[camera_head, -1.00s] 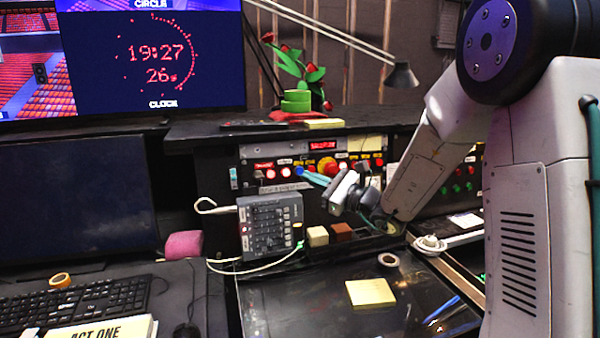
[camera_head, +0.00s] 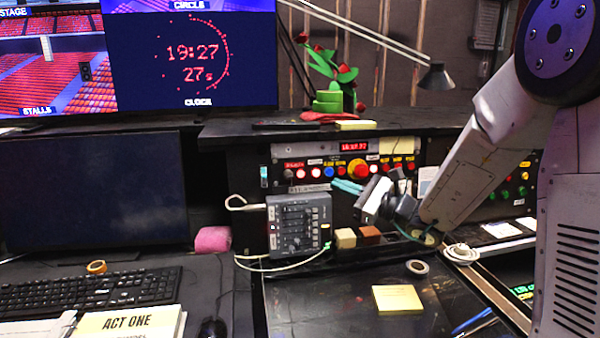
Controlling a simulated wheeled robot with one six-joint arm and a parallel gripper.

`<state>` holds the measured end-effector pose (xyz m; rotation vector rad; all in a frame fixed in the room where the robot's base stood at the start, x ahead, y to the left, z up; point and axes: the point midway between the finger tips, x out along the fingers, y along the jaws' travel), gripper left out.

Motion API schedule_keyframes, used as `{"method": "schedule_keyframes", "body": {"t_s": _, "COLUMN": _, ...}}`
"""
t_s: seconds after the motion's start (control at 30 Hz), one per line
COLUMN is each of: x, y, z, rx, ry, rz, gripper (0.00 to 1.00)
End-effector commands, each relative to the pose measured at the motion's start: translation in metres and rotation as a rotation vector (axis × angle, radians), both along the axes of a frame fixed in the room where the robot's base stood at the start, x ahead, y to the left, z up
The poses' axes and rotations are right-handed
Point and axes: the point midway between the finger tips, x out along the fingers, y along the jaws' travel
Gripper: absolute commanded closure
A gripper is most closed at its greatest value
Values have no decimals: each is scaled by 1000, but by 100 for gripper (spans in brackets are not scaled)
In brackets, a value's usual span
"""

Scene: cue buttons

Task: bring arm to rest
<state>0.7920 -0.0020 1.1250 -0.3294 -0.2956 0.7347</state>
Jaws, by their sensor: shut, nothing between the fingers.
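My arm reaches in from the right. My gripper (camera_head: 341,186), with teal fingers, is shut and empty. It points left, in front of the lower part of the cue button panel (camera_head: 299,150). On the panel, lit red and white buttons, a blue button (camera_head: 328,171) and a large red knob on a yellow base (camera_head: 358,170) show. The fingertips are just below and right of the blue button; they look apart from it. Part of the panel to the right is hidden behind my wrist and arm.
A tape roll (camera_head: 417,267) and yellow notes (camera_head: 397,299) lie on the desk. A monitor (camera_head: 190,60) stands upper left.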

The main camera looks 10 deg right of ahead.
Motion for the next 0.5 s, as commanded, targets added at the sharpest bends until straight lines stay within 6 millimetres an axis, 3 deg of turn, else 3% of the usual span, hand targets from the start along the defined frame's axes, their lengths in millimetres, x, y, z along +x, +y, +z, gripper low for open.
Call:
{"method": "schedule_keyframes", "body": {"t_s": 0.07, "x": -15, "y": 14, "z": -17, "rx": -68, "ry": 27, "rz": 81, "gripper": 100}}
{"method": "schedule_keyframes", "body": {"t_s": 0.17, "x": -53, "y": 39, "z": -30, "rx": -215, "ry": 38, "rz": 244, "gripper": 100}}
{"method": "schedule_keyframes", "body": {"t_s": 0.3, "x": -126, "y": 69, "z": -42, "rx": -480, "ry": 11, "rz": 518, "gripper": 100}}
{"method": "schedule_keyframes", "body": {"t_s": 0.4, "x": -180, "y": 76, "z": -50, "rx": -686, "ry": -30, "rz": 707, "gripper": 100}}
{"method": "schedule_keyframes", "body": {"t_s": 0.5, "x": -231, "y": 70, "z": -57, "rx": -908, "ry": -80, "rz": 884, "gripper": 100}}
